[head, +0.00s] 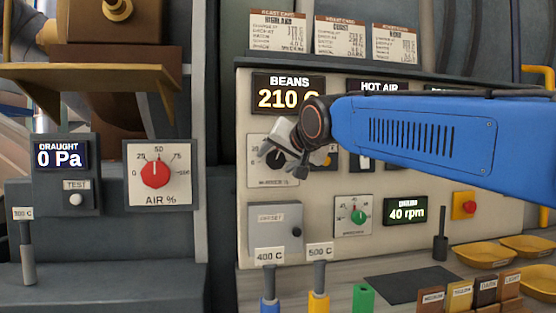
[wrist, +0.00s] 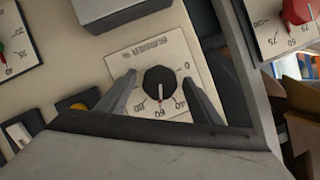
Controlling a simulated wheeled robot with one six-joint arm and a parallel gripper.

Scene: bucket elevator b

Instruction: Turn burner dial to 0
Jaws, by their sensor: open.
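The burner dial is a round black knob (wrist: 160,82) on a cream plate (wrist: 126,60) with a printed scale, seen upside down in the wrist view. Its white pointer line points down in that view, near the 60 mark; the 0 is at the dial's right. My gripper (wrist: 162,88) is open, with one finger on each side of the knob and a visible gap to both. In the head view my gripper (head: 284,150) covers much of the dial plate (head: 272,181) below the 210 C beans display. Whether the fingertips touch the plate is unclear.
A red air dial (head: 155,173) is on a separate panel to the left. A green-knob dial (head: 353,215) and a red button (head: 464,205) sit lower right on the cream panel. A yellow-orange button (wrist: 84,106) is near the burner plate. Upright handled tools stand below.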

